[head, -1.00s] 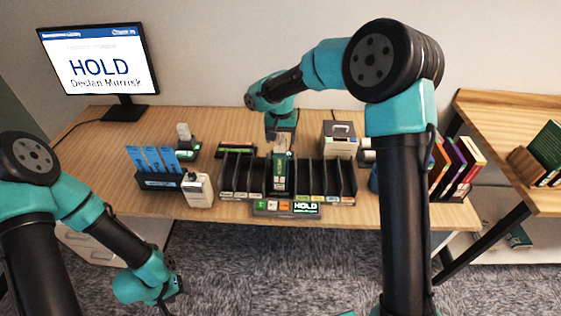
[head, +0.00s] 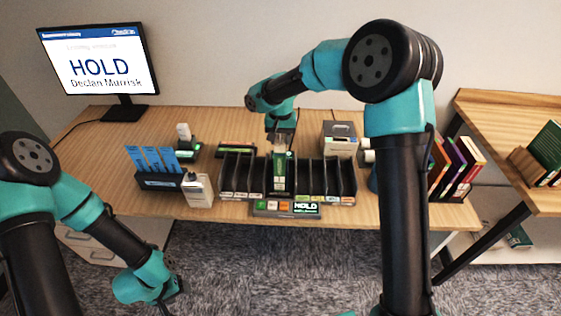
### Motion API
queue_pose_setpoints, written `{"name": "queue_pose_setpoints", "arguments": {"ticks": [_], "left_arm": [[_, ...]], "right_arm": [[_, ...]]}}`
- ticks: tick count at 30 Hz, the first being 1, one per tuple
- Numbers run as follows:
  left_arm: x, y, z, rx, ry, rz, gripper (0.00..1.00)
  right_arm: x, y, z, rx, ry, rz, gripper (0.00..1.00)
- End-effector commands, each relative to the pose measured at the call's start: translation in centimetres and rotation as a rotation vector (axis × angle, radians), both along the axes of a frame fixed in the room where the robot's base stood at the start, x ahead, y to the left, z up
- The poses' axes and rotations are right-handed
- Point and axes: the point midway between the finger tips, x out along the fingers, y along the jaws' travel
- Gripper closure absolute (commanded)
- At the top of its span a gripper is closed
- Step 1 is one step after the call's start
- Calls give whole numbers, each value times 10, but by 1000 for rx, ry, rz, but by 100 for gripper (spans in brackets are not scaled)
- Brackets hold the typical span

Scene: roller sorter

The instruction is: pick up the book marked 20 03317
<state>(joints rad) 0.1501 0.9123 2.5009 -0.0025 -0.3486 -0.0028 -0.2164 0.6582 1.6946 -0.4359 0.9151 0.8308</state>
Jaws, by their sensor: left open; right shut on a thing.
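A slim green book (head: 281,184) with a pale label stands upright among the black dividers of the sorter (head: 234,178). Its marking is too small to read, so I cannot tell whether it is 20 03317. My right gripper (head: 281,148) comes down from behind and is shut on the top of this book. Its fingertips are small and partly merge with the book. My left gripper (head: 178,288) is open and empty, low in front of the table and well away from the book. Several other books (head: 463,170) stand at the table's right end.
A monitor (head: 98,60) showing HOLD stands at the back left. A holder with blue cards (head: 152,160) and a white device (head: 197,190) stand left of the sorter. A grey printer-like box (head: 340,139) is behind it. A green book (head: 546,150) stands on the side shelf.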

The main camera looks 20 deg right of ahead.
Motion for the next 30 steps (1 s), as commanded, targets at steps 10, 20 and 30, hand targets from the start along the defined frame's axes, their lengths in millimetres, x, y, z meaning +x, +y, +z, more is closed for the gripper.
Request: {"name": "queue_pose_setpoints", "arguments": {"ticks": [10,20,30], "left_arm": [[0,0,0,0,0,0,46],[0,0,0,0,0,0,46],[0,0,0,0,0,0,46]], "right_arm": [[0,0,0,0,0,0,97],[0,0,1,1,-1,0,100],[1,0,16,2,-5,-1,100]]}}
